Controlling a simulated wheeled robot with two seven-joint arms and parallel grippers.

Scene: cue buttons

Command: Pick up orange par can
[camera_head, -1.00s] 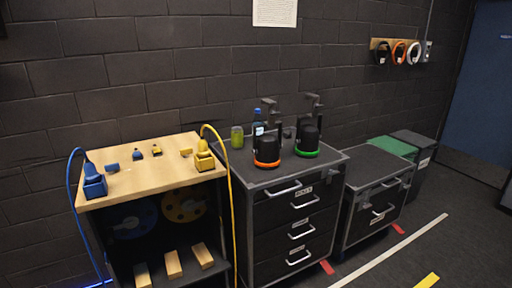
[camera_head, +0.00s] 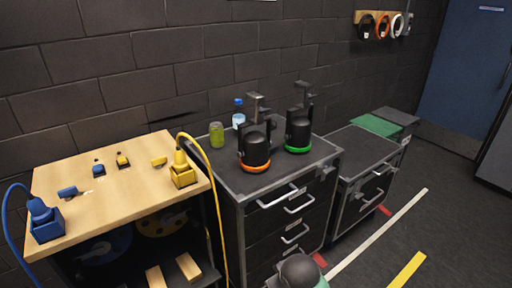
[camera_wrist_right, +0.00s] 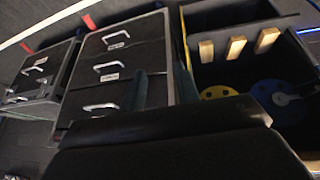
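The orange par can (camera_head: 255,151) is a black spotlight with an orange ring around its base. It stands upright on the grey top of the drawer cabinet (camera_head: 238,183), near its front left, in the head view. A similar can with a green ring (camera_head: 298,131) stands behind it to the right. My right gripper (camera_wrist_right: 161,78) shows in the right wrist view as two dark fingers apart, with nothing seen between them. It faces the cabinet drawers and is away from the can. My left gripper is not in view.
A wooden-topped bench (camera_head: 118,196) with blue and yellow connectors and cables is at left. A lower cabinet (camera_head: 349,144) is at right. Open floor lies at front right.

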